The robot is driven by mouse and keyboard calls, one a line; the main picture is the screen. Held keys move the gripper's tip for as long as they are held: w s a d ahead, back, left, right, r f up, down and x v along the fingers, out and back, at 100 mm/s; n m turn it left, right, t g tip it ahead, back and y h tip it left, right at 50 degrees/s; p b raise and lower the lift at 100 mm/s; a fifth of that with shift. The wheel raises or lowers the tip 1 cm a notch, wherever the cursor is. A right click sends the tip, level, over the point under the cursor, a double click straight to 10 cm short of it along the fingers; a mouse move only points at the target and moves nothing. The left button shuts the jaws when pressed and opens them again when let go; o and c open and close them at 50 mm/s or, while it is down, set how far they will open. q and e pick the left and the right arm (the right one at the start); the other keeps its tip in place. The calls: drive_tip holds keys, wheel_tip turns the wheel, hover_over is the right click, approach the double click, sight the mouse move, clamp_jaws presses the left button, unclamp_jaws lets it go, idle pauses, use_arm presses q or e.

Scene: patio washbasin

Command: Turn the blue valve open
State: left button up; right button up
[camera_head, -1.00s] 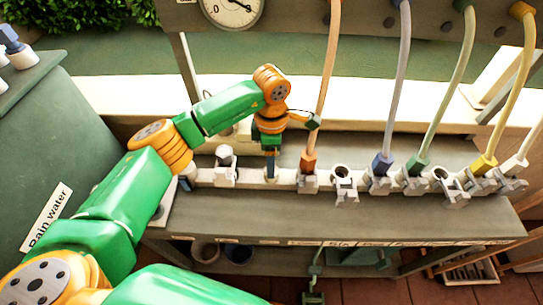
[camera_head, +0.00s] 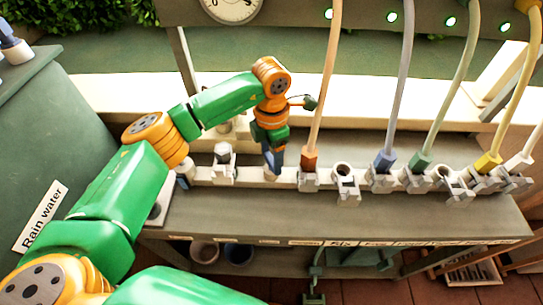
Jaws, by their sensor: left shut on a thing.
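The blue valve (camera_head: 277,158) sits on the white pipe rail (camera_head: 285,177) above the grey bench, left of the orange hose end. Only part of its blue handle shows, since my left gripper (camera_head: 271,168) is over it. My left gripper points down from the orange and green wrist and is shut on the blue handle. The exact angle of the handle is hard to tell.
Orange (camera_head: 309,159), blue (camera_head: 384,160), green (camera_head: 420,160) and yellow (camera_head: 487,162) hose ends stand along the rail to the right. A grey fitting (camera_head: 223,165) stands left. A Rain water tank (camera_head: 45,140) is far left. Several panel lamps (camera_head: 392,17) glow green.

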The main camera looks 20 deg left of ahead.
sight(271, 160)
use_arm(q)
drive_tip(key=n+b, duration=0.1)
drive_tip(key=n, duration=0.5)
drive_tip(key=shift+n, duration=0.3)
drive_tip(key=n+b, duration=0.1)
drive_tip(key=n, duration=0.4)
drive_tip(key=shift+r+n, duration=0.1)
drive_tip(key=shift+n, duration=0.3)
drive_tip(key=o, duration=1.4)
wheel_tip(271, 160, up, 7)
drive_tip(key=shift+r+b, duration=0.1)
drive_tip(key=shift+b, duration=0.6)
